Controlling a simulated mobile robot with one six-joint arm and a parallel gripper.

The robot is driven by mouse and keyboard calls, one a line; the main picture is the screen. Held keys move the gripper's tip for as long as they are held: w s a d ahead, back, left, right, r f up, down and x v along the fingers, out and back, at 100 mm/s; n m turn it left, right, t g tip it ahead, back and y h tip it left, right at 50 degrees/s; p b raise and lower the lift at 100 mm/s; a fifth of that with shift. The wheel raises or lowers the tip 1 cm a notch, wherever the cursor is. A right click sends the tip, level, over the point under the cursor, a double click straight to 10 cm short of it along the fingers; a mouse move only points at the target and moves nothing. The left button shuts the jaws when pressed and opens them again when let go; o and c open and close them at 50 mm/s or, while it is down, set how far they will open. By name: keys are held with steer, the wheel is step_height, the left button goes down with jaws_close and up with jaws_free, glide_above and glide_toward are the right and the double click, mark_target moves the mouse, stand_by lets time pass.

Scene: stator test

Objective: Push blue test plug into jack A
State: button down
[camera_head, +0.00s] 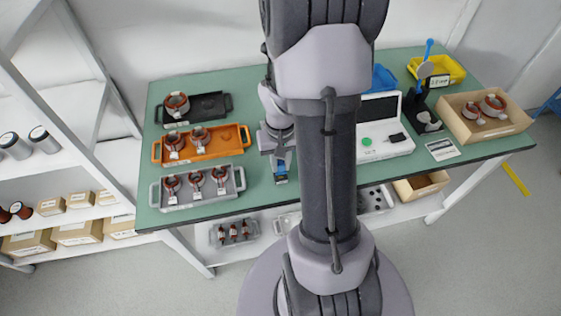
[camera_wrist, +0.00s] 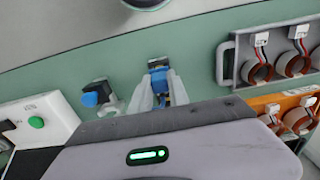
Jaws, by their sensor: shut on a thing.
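My gripper (camera_wrist: 160,92) is shut on a blue plug (camera_wrist: 158,74), which shows between its pale fingers in the wrist view. In the head view the gripper points down over the green table, left of my arm, with blue (camera_head: 281,178) at its tip. Whether the plug touches the table cannot be told. A white tester (camera_head: 385,140) with a green button and a screen stands right of my arm. Its edge also shows at the left of the wrist view (camera_wrist: 38,112). Jack A cannot be made out in either view.
A blue-topped piece (camera_wrist: 90,99) on a pale base stands beside the gripper in the wrist view. Grey (camera_head: 234,189), orange (camera_head: 229,153) and black (camera_head: 219,116) trays with copper-wound stators line the table's left. A wooden box (camera_head: 516,124) and yellow bin (camera_head: 455,67) stand right.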

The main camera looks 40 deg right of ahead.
steer(key=shift+f, duration=0.25)
steer(key=shift+f+b, duration=0.3)
steer(key=shift+b, duration=0.15)
steer(key=shift+f, duration=0.15)
steer(key=shift+f+b, duration=0.4)
steer(key=shift+b, duration=0.1)
steer(key=c, duration=1.2)
jaws_free()
steer(key=shift+o, duration=0.2)
step_height(320, 180, up, 18)
steer(key=p, duration=0.7)
steer(key=shift+f, duration=0.25)
